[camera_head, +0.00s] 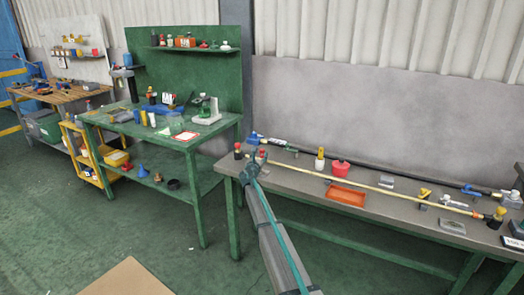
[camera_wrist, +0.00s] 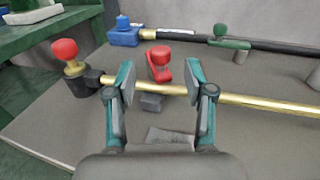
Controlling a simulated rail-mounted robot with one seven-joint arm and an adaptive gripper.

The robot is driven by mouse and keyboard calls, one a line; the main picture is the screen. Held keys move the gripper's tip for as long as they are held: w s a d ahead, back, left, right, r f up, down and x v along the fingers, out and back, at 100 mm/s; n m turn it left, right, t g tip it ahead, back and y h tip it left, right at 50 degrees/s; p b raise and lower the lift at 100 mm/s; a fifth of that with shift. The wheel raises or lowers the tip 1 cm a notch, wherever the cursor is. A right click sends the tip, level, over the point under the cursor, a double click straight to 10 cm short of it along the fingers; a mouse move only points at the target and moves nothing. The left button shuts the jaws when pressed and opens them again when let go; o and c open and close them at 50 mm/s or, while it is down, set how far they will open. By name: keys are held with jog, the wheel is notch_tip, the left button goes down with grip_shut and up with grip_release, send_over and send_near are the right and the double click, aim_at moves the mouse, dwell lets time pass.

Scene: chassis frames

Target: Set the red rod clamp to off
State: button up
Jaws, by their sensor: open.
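The red rod clamp (camera_wrist: 161,66) has a rounded red top and a red lever. It stands at the brass rod (camera_wrist: 255,102), with a grey block (camera_wrist: 152,102) below the rod; in the head view its red top (camera_head: 262,153) shows just behind my gripper. My gripper (camera_wrist: 160,78) is open, its two fingers on either side of the clamp in the wrist view, with nothing held. I cannot tell whether the fingers touch the rod. In the head view my gripper (camera_head: 251,166) is above the left end of the grey bench.
A red ball knob on a black fitting (camera_wrist: 75,75) stands close left at the rod's end. A blue fitting (camera_wrist: 124,34) and a dark pipe with a green handle (camera_wrist: 222,32) lie behind. An orange tray (camera_head: 345,195) and a red pot (camera_head: 340,168) are farther right.

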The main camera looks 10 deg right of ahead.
aim_at(262, 151)
jog(key=p+x, duration=0.1)
jog(key=x, duration=0.5)
jog(key=shift+w, duration=0.25)
jog(key=shift+c, duration=0.3)
grip_shut()
